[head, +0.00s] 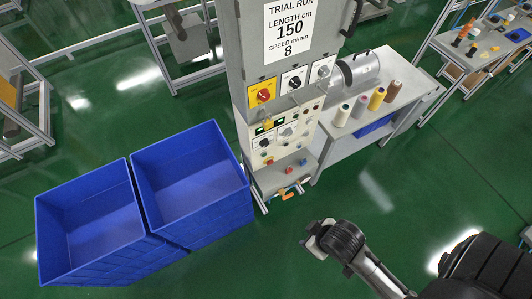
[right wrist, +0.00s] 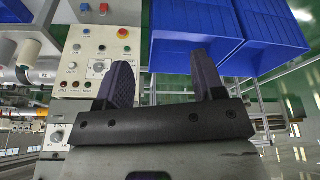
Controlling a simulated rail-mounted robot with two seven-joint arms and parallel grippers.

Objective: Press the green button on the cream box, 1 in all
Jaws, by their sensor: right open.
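The cream box (head: 285,134) is mounted low on the front of a grey cabinet and carries dials, knobs and small coloured buttons. It also shows in the right wrist view (right wrist: 92,58), with a red knob (right wrist: 123,33) near one corner. The buttons are too small for me to tell surely which is the green one. My right gripper (head: 316,240) is in front of the box, lower in the head view and apart from it. In the right wrist view its two dark fingers (right wrist: 163,84) are spread with nothing between them. My left gripper is not in view.
Two blue bins (head: 128,163) stand left of the cabinet. A grey side table (head: 345,145) with several thread cones is at its right. A ledge with small red and blue parts (head: 296,167) juts out below the box. Green floor (head: 225,265) lies open in front.

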